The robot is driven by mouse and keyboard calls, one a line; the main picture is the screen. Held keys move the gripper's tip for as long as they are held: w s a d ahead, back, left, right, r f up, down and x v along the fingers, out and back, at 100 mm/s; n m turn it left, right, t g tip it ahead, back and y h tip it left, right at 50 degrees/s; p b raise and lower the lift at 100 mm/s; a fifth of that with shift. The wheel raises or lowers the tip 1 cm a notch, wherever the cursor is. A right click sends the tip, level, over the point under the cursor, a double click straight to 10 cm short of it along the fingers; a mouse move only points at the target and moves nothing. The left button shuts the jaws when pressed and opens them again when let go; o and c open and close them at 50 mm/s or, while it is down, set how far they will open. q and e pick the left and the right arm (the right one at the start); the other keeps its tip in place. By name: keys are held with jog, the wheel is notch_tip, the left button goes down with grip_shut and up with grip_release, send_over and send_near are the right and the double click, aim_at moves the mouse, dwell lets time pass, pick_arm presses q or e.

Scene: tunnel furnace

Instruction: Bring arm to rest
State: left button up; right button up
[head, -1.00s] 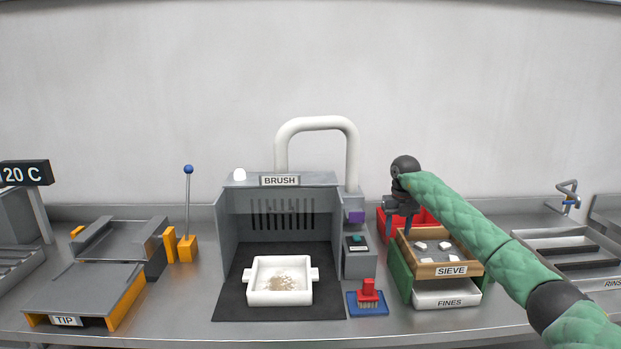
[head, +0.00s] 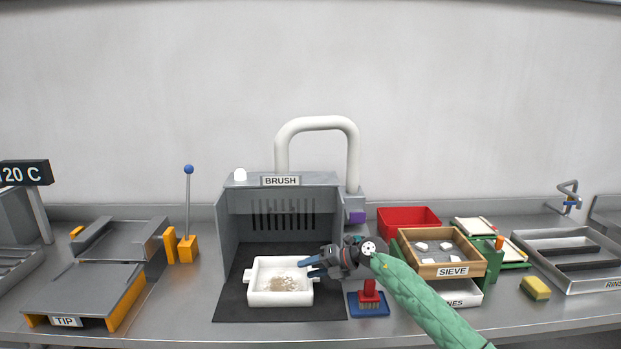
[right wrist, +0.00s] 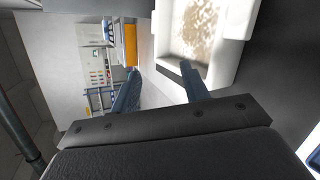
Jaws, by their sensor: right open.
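My right gripper (head: 312,266) is open at the right rim of a white two-handled tray (head: 262,298) in the brush booth. In the right wrist view its two blue fingers (right wrist: 158,82) are apart with nothing visible between them, and the white tray (right wrist: 245,22) shows beyond one finger. Brown residue lies on the tray floor. From the head view I cannot tell whether a finger touches the tray. My green right arm comes in from the lower right. My left gripper is not in view.
A red brush (head: 369,292) on a blue holder is just below my right wrist. The wooden sieve (head: 441,271) with white pieces, a red bin (head: 408,213) and a yellow sponge (head: 535,288) are to the right. The booth's side wall (head: 226,245) stands left of the tray.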

jog(key=s+a+r+m+t+y, duration=0.1)
jog(key=s+r+m+t+y, duration=0.35)
jog(key=s+m+t, duration=0.45)
jog(key=s+d+f+m+t+h, duration=0.3)
jog(key=s+d+f+m+h, duration=0.25)
jog(key=d+m+h, duration=0.4)
jog(key=s+d+f+m+t+h, duration=0.3)
jog(key=s+d+f+m+h, duration=0.3)
jog(key=m, duration=0.6)
jog(key=s+d+f+m+g+h, duration=0.2)
jog(key=s+d+f+g, duration=0.15)
jog(key=s+f, duration=0.35)
jog(key=s+d+f+m+g+h, duration=0.1)
jog(key=s+d+f+m+g, duration=0.3)
jog(key=s, duration=0.5)
jog(key=s+f+g+y, duration=0.1)
jog(key=s+f+g, duration=0.15)
jog(key=s, duration=0.65)
jog(key=s+f+g, duration=0.1)
jog(key=s+g, duration=0.3)
jog(key=s, duration=0.5)
jog(key=s+a+f+g, duration=0.1)
jog(key=a+f, duration=0.2)
jog(key=f, duration=1)
jog(key=s+a+f+g+y, duration=0.1)
jog(key=a+f, duration=0.2)
jog(key=f, duration=1.1)
jog(key=shift+s+n, duration=0.3)
jog(key=shift+n, duration=0.05)
